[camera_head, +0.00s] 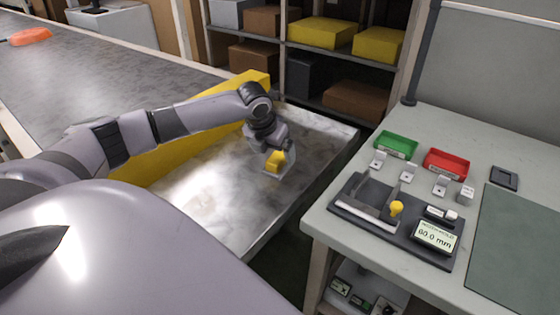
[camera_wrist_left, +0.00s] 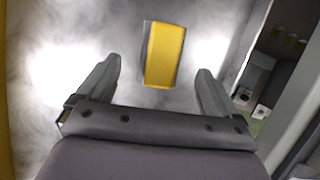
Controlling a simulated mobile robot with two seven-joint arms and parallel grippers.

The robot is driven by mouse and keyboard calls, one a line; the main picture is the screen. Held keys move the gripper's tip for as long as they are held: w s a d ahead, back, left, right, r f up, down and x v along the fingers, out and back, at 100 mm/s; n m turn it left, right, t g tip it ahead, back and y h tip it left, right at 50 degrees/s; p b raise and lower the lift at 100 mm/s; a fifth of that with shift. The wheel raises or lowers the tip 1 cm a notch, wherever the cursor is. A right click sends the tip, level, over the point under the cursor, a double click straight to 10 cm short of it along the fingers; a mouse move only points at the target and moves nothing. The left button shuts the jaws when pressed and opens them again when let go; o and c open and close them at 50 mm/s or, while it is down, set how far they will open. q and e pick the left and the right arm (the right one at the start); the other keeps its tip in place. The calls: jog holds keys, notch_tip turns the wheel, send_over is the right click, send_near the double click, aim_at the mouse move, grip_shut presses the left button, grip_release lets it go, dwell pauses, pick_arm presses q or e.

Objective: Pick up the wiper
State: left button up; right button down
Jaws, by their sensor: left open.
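A yellow block-like piece with dark edges, which I take to be the wiper (camera_wrist_left: 165,55), shows over the grey metal surface in the left wrist view. My left gripper (camera_head: 279,163) points down over the metal pan. Its two fingers (camera_wrist_left: 157,70) are spread, with the yellow piece framed between and beyond their tips. I see no finger touching it, and the exact gap is unclear. My right gripper is not in view.
The metal pan (camera_head: 230,225) has a yellow wall (camera_head: 180,150) along its conveyor side. The conveyor (camera_head: 90,75) carries an orange item (camera_head: 30,36). To the right, a workbench (camera_head: 440,130) holds a green tray (camera_head: 396,145), a red tray (camera_head: 447,162) and a gauge (camera_head: 436,235). Shelves stand behind.

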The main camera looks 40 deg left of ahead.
aim_at(277, 156)
pick_arm(q)
jog(key=x, duration=0.5)
jog(key=shift+w+b, duration=0.2)
jog(key=shift+b, duration=0.1)
jog(key=shift+r, duration=0.1)
jog(key=c, duration=1.2)
